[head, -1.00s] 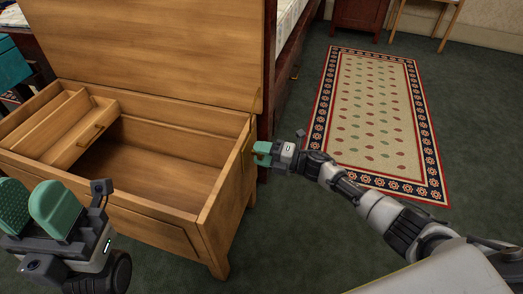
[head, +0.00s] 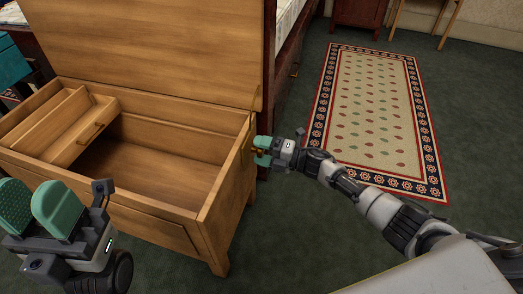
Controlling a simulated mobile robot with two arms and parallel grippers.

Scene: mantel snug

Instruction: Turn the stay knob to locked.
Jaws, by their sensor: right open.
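The wooden chest (head: 150,213) stands open, its lid (head: 160,45) raised at the back. A thin brass-coloured stay (head: 254,100) shows faintly near the lid's right edge. My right gripper (head: 262,151) is open at the outer right side of the chest, just below the rim. A small brass-brown bit shows by its green fingertips; it may be the stay knob, but the fingers hide most of it. I cannot tell the knob's setting or whether the fingers touch it. My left gripper (head: 36,208) is open and empty at the lower left, in front of the chest.
A small wooden tray (head: 75,150) with a handle sits inside the chest at the left; the remaining interior looks empty. A patterned rug (head: 372,120) lies on the green carpet at the right. A bed (head: 287,35) stands behind the chest.

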